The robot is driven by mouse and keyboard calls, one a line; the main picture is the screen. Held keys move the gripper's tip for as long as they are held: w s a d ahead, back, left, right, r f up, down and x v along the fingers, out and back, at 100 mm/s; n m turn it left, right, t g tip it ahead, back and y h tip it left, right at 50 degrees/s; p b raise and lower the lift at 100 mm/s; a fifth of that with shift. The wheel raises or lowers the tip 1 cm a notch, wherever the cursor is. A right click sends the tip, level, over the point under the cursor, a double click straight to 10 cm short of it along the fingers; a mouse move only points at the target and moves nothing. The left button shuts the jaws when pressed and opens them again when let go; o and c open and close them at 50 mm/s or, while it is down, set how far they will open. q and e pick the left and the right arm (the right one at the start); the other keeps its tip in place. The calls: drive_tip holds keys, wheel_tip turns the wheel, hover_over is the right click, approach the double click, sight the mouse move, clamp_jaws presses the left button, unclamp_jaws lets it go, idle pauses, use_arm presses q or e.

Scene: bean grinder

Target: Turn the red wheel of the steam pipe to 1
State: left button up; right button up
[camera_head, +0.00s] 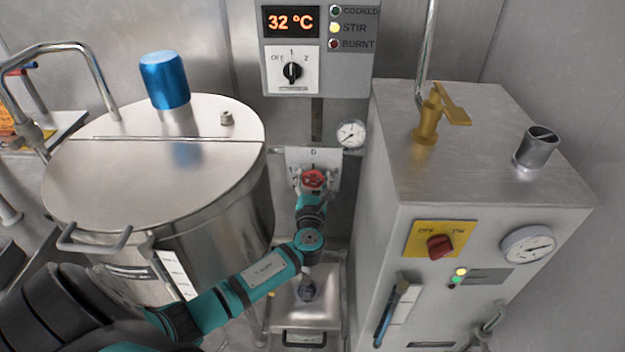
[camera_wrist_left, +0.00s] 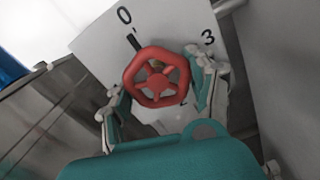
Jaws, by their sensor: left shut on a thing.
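The red wheel (camera_head: 314,178) sits on the steam pipe in front of a pale scale plate (camera_head: 327,157) between the kettle and the grey cabinet. In the left wrist view the red wheel (camera_wrist_left: 157,77) is large, and the plate (camera_wrist_left: 95,42) shows 0 at the top and 3 at the right; the 1 is not clearly readable. My left gripper (camera_wrist_left: 158,92) has a finger on each side of the wheel and is shut on it. In the head view my left gripper (camera_head: 312,192) covers the wheel's lower part. My right gripper is not in view.
A large steel kettle (camera_head: 105,185) with a blue cap (camera_head: 164,80) stands left. A grey cabinet (camera_head: 480,190) with a red knob (camera_head: 440,246) stands close on the right. A control box (camera_head: 318,45) reads 32 °C above. A small gauge (camera_head: 351,134) is beside the wheel.

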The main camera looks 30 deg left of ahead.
use_arm(q)
drive_tip(key=shift+n+b, duration=0.3)
drive_tip(key=shift+n, duration=0.2)
drive_tip(key=n, duration=0.1)
drive_tip(key=n+b, duration=0.1)
drive_tip(key=shift+d+f+n, duration=0.15)
drive_tip(key=shift+n, duration=0.25)
drive_tip(key=n+b, duration=0.3)
drive_tip(key=n, duration=0.2)
drive_tip(key=shift+w+d+n, duration=0.1)
drive_tip(key=shift+w+n, duration=0.05)
drive_tip(key=shift+n, duration=0.15)
drive_tip(key=n+b, duration=0.2)
drive_tip(key=n, duration=0.2)
drive_tip(key=shift+d+b, duration=0.1)
drive_tip(key=shift+b, duration=0.25)
drive_tip(key=shift+r+n+b, duration=0.15)
drive_tip(key=shift+n+b, duration=0.3)
drive_tip(key=shift+n, duration=0.65)
drive_tip(key=shift+r+n+b, duration=0.1)
drive_tip(key=shift+n+b, duration=0.35)
drive_tip(key=shift+n, duration=0.65)
drive_tip(key=o, duration=1.2)
drive_tip(key=shift+r, duration=0.1)
